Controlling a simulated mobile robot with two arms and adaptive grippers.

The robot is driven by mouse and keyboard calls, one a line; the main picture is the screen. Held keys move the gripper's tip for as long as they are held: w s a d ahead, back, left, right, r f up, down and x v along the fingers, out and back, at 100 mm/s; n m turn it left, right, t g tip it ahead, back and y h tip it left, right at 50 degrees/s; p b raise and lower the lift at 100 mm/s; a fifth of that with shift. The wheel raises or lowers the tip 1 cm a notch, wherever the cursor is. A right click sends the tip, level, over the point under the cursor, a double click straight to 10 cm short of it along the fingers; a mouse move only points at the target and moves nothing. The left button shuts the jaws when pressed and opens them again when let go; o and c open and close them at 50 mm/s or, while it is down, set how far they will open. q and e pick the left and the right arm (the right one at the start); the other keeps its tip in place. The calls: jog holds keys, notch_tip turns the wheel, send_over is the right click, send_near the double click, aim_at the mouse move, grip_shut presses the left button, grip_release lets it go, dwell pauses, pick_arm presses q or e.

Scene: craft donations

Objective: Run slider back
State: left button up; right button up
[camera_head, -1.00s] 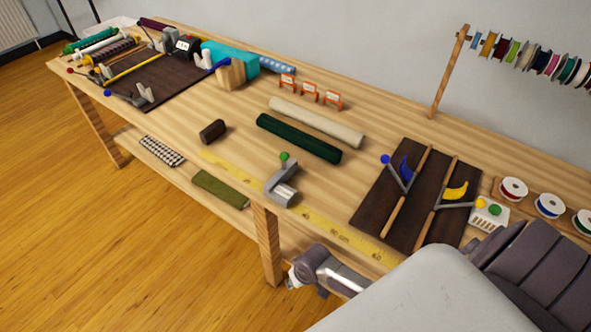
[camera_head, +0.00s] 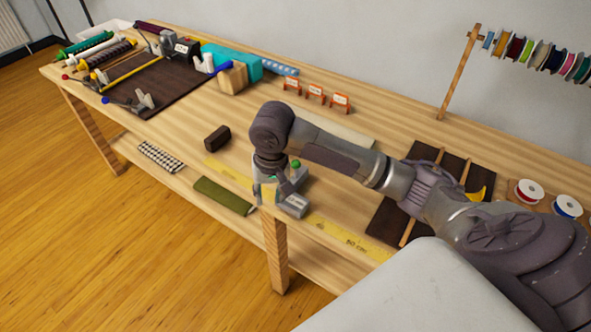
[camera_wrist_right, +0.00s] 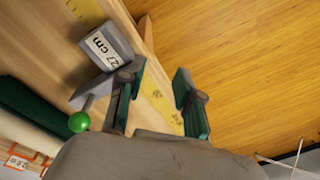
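A grey sliding block (camera_head: 293,205) with a green ball knob (camera_head: 296,164) sits on the yellow measuring tape (camera_head: 335,233) along the table's front edge. In the right wrist view the block's label (camera_wrist_right: 101,46) reads 27 cm, and the green knob (camera_wrist_right: 79,122) stands on a short rod. My right gripper (camera_head: 267,196) points down beside the block at the table's edge. In the wrist view the right gripper's fingers (camera_wrist_right: 158,72) are apart with nothing held between them; block and knob lie left of both fingers. My left gripper is not in view.
A brown block (camera_head: 217,138) lies left of the gripper. My right arm partly hides the fabric rolls and a dark board (camera_head: 387,222) with wooden strips. A lower shelf holds a green roll (camera_head: 222,196). Floor is open in front.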

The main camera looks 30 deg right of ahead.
aim_at(296, 163)
jog(key=w+d+r+m, duration=0.1)
jog(key=d+r+m, duration=0.1)
jog(key=d+r, duration=0.1)
jog(key=w+d+r+m, duration=0.2)
jog(key=d+r, duration=0.2)
jog(key=w+d+r+m+g, duration=0.1)
jog(key=d+r+m, duration=0.1)
jog(key=d+r, duration=0.1)
jog(key=shift+w+d+r+m+h, duration=0.15)
jog(key=shift+w+r+m+h, duration=0.1)
jog(key=shift+r+m+h, duration=0.2)
notch_tip(296, 163, down, 13)
jog(key=shift+f, duration=0.2)
grip_shut()
